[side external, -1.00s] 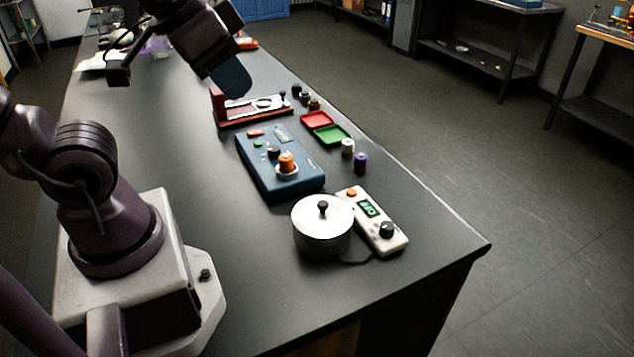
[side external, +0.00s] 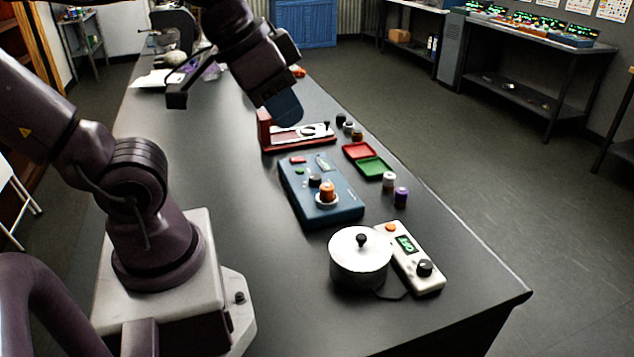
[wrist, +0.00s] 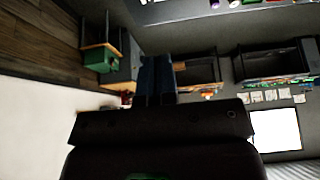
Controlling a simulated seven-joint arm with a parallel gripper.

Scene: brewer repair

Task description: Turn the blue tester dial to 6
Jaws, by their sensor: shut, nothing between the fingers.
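The blue tester (side external: 345,212) lies on the black table in the side external view. A dark knob (side external: 315,180), apparently its dial, stands on its top; its setting is too small to read. An orange cylinder (side external: 327,190) sits on a pale round seat in front of the knob and partly crowds it. My gripper (side external: 287,118), with blue fingers, is shut and empty. It is in the air behind the tester, near the red stand, and does not touch the dial. In the wrist view my fingers (wrist: 157,75) are together; the tester cannot be made out there.
The red stand (side external: 265,132) with a pale plate is behind the tester. Red (side external: 358,151) and green (side external: 374,167) trays and several small cylinders lie to the right. A silver lidded pot (side external: 360,268) and white controller (side external: 418,268) are in front. Bare table lies left of the tester.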

